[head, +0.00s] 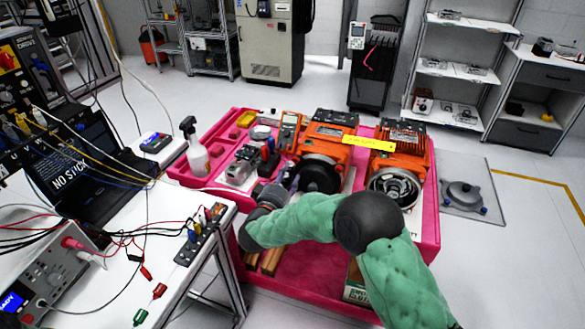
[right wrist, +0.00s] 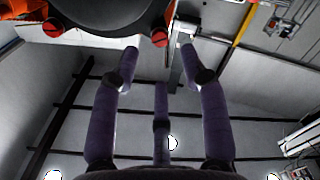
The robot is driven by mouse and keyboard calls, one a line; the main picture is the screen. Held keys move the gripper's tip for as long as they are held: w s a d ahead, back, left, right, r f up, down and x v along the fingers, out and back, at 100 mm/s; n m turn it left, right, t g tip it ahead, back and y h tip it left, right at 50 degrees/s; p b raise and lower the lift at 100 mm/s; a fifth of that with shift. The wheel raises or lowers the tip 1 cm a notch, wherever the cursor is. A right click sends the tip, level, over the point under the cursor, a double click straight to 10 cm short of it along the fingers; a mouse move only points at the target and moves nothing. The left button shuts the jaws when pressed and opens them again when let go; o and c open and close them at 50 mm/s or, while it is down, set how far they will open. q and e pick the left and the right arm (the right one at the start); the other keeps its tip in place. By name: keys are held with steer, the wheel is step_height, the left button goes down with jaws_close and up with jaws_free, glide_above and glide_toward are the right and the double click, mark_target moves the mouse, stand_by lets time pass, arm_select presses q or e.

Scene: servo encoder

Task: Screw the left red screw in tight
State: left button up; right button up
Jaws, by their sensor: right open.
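The left orange motor unit (head: 325,135) has a round black front cover (head: 318,174) and stands in the pink tray. In the right wrist view the dark underside of a round cover (right wrist: 110,15) fills the top, with one red screw (right wrist: 160,38) at its right and another red screw (right wrist: 52,30) at its left. I cannot tell which is the task's left one. My right gripper (right wrist: 159,58) is open, its purple fingers spread, with the right-hand screw just beyond the fingertips and apart from them. In the head view this gripper (head: 286,182) is beside the cover, partly hidden. My left gripper is out of view.
A second orange unit (head: 399,150) with an open front stands to the right in the pink tray (head: 428,215). A spray bottle (head: 194,145) and small parts are at left. The white bench (head: 165,212) with cables stands close on the left.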

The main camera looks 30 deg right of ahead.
mark_target(295, 161)
steer(key=b+x, duration=0.1)
steer(key=x, duration=0.4)
steer(key=shift+w+d, duration=0.25)
steer(key=shift+d, duration=0.05)
jaws_close()
